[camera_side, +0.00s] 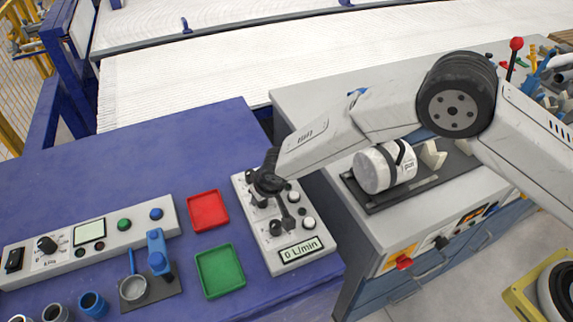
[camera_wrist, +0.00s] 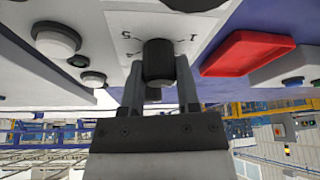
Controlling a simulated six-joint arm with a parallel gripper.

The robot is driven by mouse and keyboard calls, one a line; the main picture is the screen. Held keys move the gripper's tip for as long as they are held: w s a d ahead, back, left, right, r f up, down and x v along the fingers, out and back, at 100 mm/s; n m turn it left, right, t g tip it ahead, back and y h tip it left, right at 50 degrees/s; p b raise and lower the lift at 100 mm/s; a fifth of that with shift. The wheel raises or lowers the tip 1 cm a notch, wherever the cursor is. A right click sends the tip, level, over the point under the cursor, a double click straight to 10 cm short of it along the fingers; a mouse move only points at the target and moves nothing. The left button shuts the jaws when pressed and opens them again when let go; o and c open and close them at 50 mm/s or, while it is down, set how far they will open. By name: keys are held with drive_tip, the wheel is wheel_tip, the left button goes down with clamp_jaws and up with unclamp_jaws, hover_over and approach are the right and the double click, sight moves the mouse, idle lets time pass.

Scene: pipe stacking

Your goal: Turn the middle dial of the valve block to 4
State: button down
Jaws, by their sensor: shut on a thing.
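The valve block (camera_side: 283,266) is a light grey box on the blue table, with black dials down its left side and white and black buttons on its right. A display at its near end reads "0 L/min". My gripper (camera_wrist: 160,88) points down at the block, its two fingers shut on either side of a black dial (camera_wrist: 158,60), which seems to be the middle one. Another dial shows at the top edge of the wrist view (camera_wrist: 195,4) and near the display in the side view (camera_side: 276,228). The held dial's pointer and setting cannot be read.
A red tray (camera_side: 207,211) and a green tray (camera_side: 220,271) lie left of the block. A grey panel (camera_side: 100,240) with a dial and buttons is farther left. A white cylinder (camera_side: 374,171) sits in a dark holder on the grey bench to the right.

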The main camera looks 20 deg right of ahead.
drive_tip(key=m+h, duration=0.1)
drive_tip(key=m, duration=0.2)
drive_tip(key=m+h, duration=0.1)
drive_tip(key=m, duration=0.2)
drive_tip(key=shift+h, duration=0.3)
drive_tip(key=m+h, duration=0.1)
drive_tip(key=m, duration=0.1)
drive_tip(key=m+g, duration=0.1)
drive_tip(key=m, duration=0.2)
drive_tip(key=shift+m+h, duration=0.3)
drive_tip(key=shift+h, duration=0.1)
drive_tip(key=m+g, duration=0.1)
drive_tip(key=m, duration=0.1)
drive_tip(key=m+g+h, duration=0.1)
drive_tip(key=m, duration=0.2)
drive_tip(key=shift+m+g, duration=0.7)
drive_tip(key=shift+m, duration=1.4)
drive_tip(key=shift+m+g, duration=0.5)
drive_tip(key=shift+m, duration=0.6)
drive_tip(key=shift+c, duration=1.6)
unclamp_jaws()
drive_tip(key=shift+r, duration=0.15)
